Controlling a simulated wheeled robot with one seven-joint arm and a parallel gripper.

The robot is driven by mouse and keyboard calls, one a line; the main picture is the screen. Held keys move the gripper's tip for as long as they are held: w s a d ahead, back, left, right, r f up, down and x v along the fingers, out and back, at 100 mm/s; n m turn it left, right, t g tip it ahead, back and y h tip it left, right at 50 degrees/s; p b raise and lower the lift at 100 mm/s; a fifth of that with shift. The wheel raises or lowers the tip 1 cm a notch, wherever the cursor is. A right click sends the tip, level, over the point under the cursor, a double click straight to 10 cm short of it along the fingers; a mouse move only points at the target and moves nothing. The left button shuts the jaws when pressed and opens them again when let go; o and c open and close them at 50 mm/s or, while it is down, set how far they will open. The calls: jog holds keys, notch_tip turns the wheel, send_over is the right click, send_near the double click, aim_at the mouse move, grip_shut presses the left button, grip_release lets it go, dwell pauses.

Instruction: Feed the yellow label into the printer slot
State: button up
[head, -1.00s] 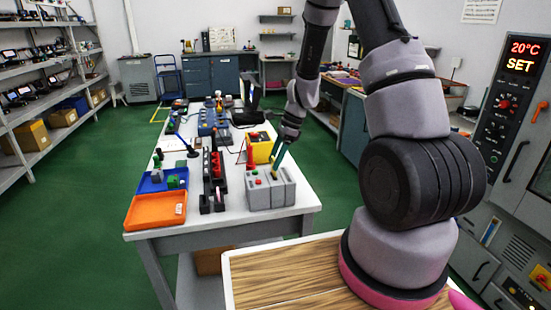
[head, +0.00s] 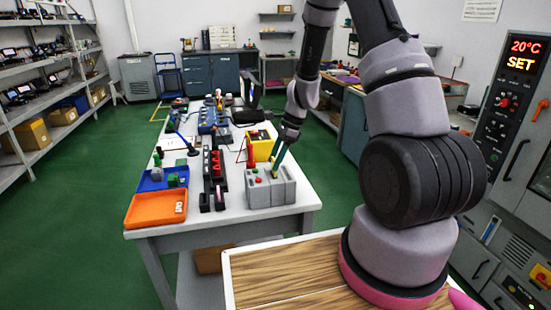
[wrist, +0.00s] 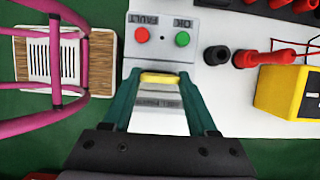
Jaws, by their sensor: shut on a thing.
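The yellow label (wrist: 160,78) is a small yellow strip between my gripper's two teal fingertips (wrist: 159,82) in the wrist view. My gripper is shut on it. The printer (wrist: 160,18) is a grey box with a red and a green button and printed lettering; the label is over its face, and I cannot tell whether it touches. In the head view the printer (head: 284,193) stands at the near right corner of the white bench, with my gripper (head: 276,170) pointing down at its top. The slot is not clearly seen, and the label is too small to make out there.
A yellow box (head: 261,149) with red leads stands just behind the printer. A black rack with red parts (head: 214,175) is to its left. An orange tray (head: 150,218) and a blue tray (head: 150,186) lie at the bench's left.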

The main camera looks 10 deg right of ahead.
jog(key=shift+f, duration=1.4)
jog(key=o, duration=1.4)
jog(key=v, duration=1)
jog(key=shift+d+r, duration=0.25)
jog(key=shift+r, duration=0.05)
jog(key=s+r+n+t, duration=0.1)
jog(key=s+r+n, duration=0.25)
jog(key=r, duration=0.55)
jog(key=s+r+n+t, duration=0.2)
jog(key=s+r+n, duration=0.15)
jog(key=r, duration=0.45)
jog(key=s+r+n+t, duration=0.1)
jog(key=s+r+n, duration=0.1)
jog(key=s, duration=0.3)
jog(key=s+r+n+t+h, duration=0.1)
jog(key=s+r+n, duration=0.1)
jog(key=s+r, duration=0.3)
jog(key=s+d+r+n+t+h, duration=0.1)
jog(key=s+r+n+t, duration=0.1)
jog(key=s+r+n, duration=0.1)
jog(key=shift+s+r, duration=0.3)
jog(key=shift+s, duration=0.3)
jog(key=shift+s+r, duration=0.25)
jog(key=shift+s, duration=0.35)
